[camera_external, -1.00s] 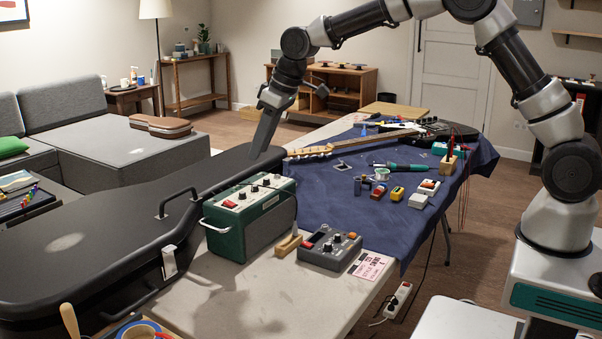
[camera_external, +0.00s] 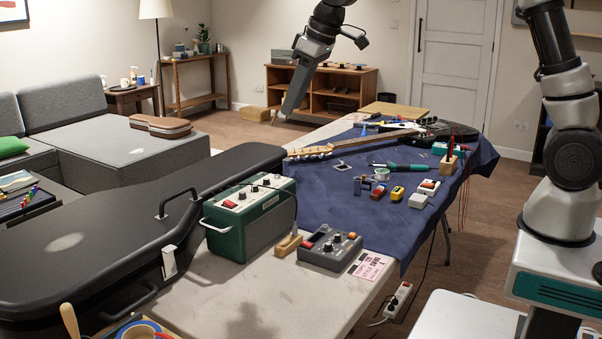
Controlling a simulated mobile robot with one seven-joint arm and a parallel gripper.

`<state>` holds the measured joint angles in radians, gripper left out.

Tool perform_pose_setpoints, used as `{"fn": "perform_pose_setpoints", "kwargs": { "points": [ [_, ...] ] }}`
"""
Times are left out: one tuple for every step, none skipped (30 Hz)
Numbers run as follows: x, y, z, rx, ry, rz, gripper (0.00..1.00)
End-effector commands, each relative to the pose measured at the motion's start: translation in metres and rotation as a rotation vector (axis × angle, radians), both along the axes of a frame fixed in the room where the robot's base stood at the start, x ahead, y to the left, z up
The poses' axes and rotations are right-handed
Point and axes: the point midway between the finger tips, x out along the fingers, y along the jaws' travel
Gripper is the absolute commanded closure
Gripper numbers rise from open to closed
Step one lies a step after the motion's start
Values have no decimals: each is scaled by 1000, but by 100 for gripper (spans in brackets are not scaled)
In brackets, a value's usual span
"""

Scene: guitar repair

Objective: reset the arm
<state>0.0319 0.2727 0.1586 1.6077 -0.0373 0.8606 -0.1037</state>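My gripper (camera_external: 287,108) hangs in the air at the upper middle, above and behind the neck end of the black guitar case (camera_external: 90,235). Its fingers point down and slightly left, seen side-on. The gap between the fingers is hidden, so I cannot tell if they are apart or closed. It touches nothing on the table that I can see. My arm rises from the base at the right, with its upper part out of the frame.
Below lies a table with a blue cloth (camera_external: 345,220) and a guitar (camera_external: 440,128). A green amplifier (camera_external: 250,215), a grey pedal (camera_external: 330,247), a wooden block (camera_external: 289,244) and a soldering iron (camera_external: 405,167) stand or lie there. The air above is clear.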

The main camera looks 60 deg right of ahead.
Motion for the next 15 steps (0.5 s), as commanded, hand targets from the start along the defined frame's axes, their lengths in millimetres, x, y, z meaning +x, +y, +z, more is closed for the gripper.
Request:
{"fn": "perform_pose_setpoints", "kwargs": {
  "points": [
    [-28,-6,36,-10,-15,-15,67],
    [-44,-10,48,-14,-20,-27,67],
    [-66,-16,62,-18,-25,-42,67],
    [-83,-19,71,-20,-30,-52,67],
    [-99,-23,79,-21,-34,-63,67],
    [-121,-28,89,-22,-40,-79,67],
    [-138,-32,96,-21,-44,-92,67],
    [-154,-35,102,-19,-48,-103,67],
    [-177,-40,108,-16,-54,-120,67],
    [-193,-43,111,-13,-57,-132,67],
    [-209,-46,114,-9,-62,-144,67],
    [-228,-49,116,-4,-66,-158,67],
    [-242,-52,116,1,-69,-169,67],
    [-255,-54,116,7,-72,-179,67],
    [-270,-56,114,13,-75,-189,67]
  ]
}}
